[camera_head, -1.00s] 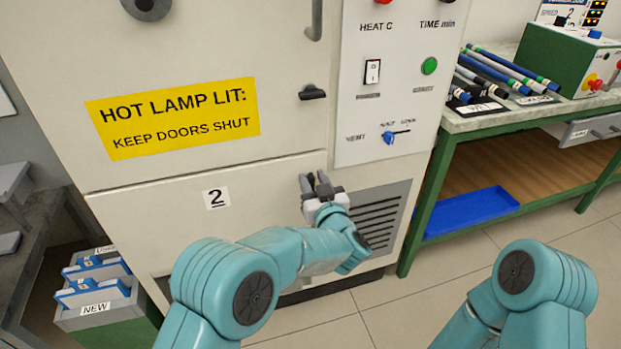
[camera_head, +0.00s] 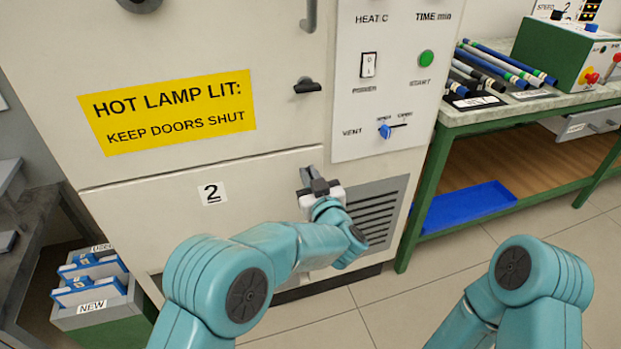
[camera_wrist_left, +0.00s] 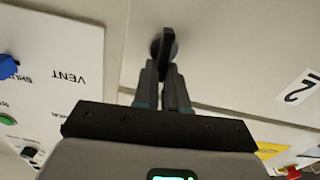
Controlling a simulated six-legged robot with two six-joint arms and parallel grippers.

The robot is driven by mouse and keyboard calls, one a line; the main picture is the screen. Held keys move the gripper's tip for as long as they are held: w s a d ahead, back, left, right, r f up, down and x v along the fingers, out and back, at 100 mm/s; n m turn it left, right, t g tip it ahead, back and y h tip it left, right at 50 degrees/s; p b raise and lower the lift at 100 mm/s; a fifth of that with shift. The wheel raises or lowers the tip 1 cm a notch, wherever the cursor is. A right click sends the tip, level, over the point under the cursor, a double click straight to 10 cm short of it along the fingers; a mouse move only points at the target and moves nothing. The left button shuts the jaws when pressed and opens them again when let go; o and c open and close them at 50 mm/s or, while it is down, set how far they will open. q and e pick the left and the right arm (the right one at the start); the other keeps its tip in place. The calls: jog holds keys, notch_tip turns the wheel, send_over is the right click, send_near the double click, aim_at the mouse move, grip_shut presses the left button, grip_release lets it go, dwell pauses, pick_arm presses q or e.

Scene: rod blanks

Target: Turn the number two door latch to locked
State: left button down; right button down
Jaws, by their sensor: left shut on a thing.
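The number two door (camera_head: 255,205) is the lower cream panel, with a white "2" label (camera_head: 212,193). Its latch shows in the left wrist view as a dark lever (camera_wrist_left: 168,45) on a round grey base, close to the door's upper edge. My left gripper (camera_head: 310,181) is at the door's upper right corner, and its fingers (camera_wrist_left: 163,78) are shut on the lever. In the head view the gripper mostly hides this latch. My right arm shows at the lower right, but its gripper is out of view.
Above is another black latch (camera_head: 307,87) on the door with the yellow warning sign (camera_head: 170,113). A control panel (camera_head: 350,145) with a blue vent knob (camera_head: 384,131) and a vent grille (camera_head: 372,222) are close by. A green bench (camera_head: 440,165) stands right.

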pick_arm(q)
jog(key=n+b, duration=0.4)
jog(key=a+f+n+b, duration=0.1)
jog(key=n+b, duration=0.3)
jog(key=n, duration=0.1)
jog(key=f+n+b, duration=0.1)
jog(key=n+b, duration=0.4)
jog(key=shift+s+a, duration=0.25)
jog(key=shift+a, duration=0.05)
jog(key=shift+n+b, duration=1)
jog(key=shift+n, duration=0.4)
pick_arm(e)
jog(key=w+d+f+t, duration=0.1)
jog(key=w+f, duration=0.1)
jog(key=f, duration=0.5)
jog(key=w+d+f+t, duration=0.1)
jog(key=w+f, duration=0.2)
jog(key=f, duration=0.5)
jog(key=shift+w+m, duration=0.3)
jog(key=shift+w, duration=0.05)
pick_arm(q)
jog(key=shift+r, duration=0.1)
pick_arm(e)
jog(key=shift+f+h, duration=0.1)
jog(key=shift+h, duration=0.2)
pick_arm(q)
jog(key=c, duration=1.2)
grip_release()
